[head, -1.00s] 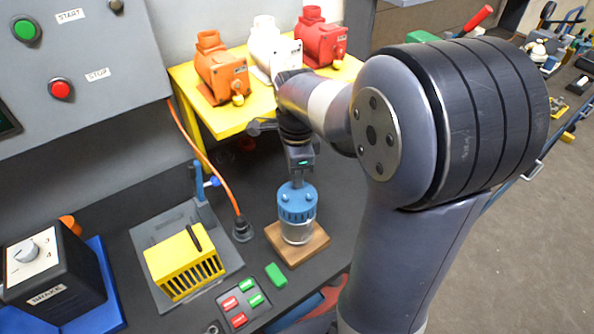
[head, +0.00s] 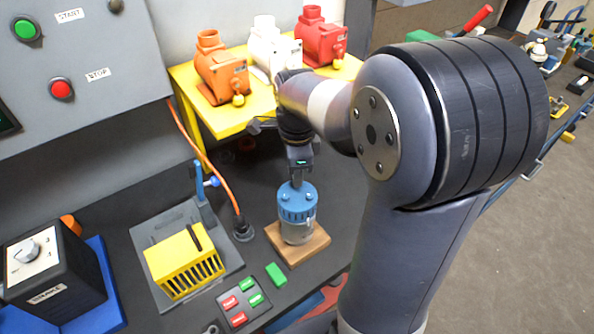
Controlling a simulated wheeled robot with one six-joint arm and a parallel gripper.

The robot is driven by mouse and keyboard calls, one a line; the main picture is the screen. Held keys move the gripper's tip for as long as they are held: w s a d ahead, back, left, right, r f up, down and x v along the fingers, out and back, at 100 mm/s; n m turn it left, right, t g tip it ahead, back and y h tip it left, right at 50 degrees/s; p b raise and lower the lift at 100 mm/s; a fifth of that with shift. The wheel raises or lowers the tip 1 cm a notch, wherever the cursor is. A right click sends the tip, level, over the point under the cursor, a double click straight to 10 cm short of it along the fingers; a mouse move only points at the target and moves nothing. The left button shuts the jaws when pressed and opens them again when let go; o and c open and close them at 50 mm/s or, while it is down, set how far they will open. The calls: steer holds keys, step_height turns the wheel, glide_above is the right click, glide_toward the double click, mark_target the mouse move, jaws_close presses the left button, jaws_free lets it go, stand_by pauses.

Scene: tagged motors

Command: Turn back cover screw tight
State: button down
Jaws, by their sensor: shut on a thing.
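A blue cover (head: 297,208) sits on top of a grey metal cylinder (head: 297,234), upright on a wooden block (head: 313,246). Two blue screw heads show on the near part of the cover, a left one (head: 285,197) and a right one (head: 308,196). My gripper (head: 296,184) points straight down at the back of the cover. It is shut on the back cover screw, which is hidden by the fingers.
A yellow vented box (head: 186,265) on a grey plate stands left of the block. A green block (head: 276,274) lies in front. Orange (head: 222,75), white (head: 272,48) and red (head: 320,38) motors stand on a yellow stand behind. An orange cable (head: 205,160) runs to the bench.

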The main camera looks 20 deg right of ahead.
steer(key=shift+w+r, duration=0.15)
steer(key=shift+r, duration=0.05)
steer(key=c, duration=1.4)
jaws_free()
steer(key=shift+f, duration=0.15)
step_height(320, 180, up, 11)
steer(key=shift+f+b, duration=0.1)
steer(key=shift+b, duration=0.35)
steer(key=shift+f, duration=0.1)
step_height(320, 180, down, 11)
steer(key=shift+r+p, duration=0.15)
steer(key=shift+p, duration=0.25)
